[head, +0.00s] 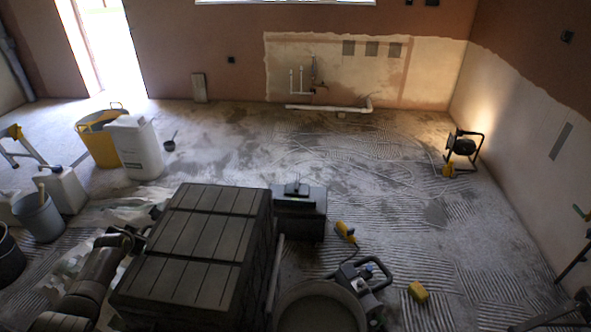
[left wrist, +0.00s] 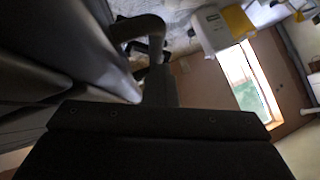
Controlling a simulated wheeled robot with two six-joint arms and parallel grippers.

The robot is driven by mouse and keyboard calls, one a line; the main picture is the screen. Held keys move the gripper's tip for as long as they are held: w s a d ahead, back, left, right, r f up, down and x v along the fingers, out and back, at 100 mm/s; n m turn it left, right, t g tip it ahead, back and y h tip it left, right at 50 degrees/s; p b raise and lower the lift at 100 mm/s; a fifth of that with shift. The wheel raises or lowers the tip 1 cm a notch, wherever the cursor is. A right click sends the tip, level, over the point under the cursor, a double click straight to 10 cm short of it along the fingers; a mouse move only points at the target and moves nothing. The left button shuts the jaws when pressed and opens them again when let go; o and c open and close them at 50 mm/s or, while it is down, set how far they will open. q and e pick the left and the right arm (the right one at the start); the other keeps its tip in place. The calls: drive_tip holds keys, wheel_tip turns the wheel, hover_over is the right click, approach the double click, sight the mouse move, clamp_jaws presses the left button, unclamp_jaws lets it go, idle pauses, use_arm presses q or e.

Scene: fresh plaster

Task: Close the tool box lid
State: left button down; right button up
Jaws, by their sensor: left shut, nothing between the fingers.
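The tool box is the big dark grey box with a ribbed, panelled lid (head: 195,235) at the front centre of the head view. I see the lid's broad outer face from above. Whether a gap lies under it, and its exact angle, I cannot tell. My left arm comes in along the box's left side. My left gripper (head: 150,213) is by the lid's far left edge, shut and empty, partly hidden in shadow. Contact with the lid cannot be made out. In the left wrist view large dark grey surfaces fill the left side. My right gripper is not in view.
A smaller dark box (head: 300,215) stands right of the tool box. A round tub (head: 320,308), a mixer (head: 365,280) and a yellow-handled tool (head: 346,232) are to the right. Jugs (head: 137,148) and buckets (head: 40,217) stand left. The floor beyond is mostly clear.

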use_arm(q)
drive_tip(key=shift+s+f+g, duration=0.3)
drive_tip(key=shift+s+f, duration=0.1)
drive_tip(key=shift+f, duration=0.2)
drive_tip(key=p+v, duration=0.3)
drive_tip(key=v, duration=0.2)
drive_tip(key=shift+s+r+p, duration=0.15)
drive_tip(key=shift+r+p, duration=0.2)
drive_tip(key=shift+r, duration=0.15)
drive_tip(key=p+v, duration=0.1)
drive_tip(key=v, duration=1)
drive_tip(key=shift+s+d+r+p, duration=0.15)
drive_tip(key=shift+d+r+p, duration=0.1)
drive_tip(key=shift+p, duration=0.15)
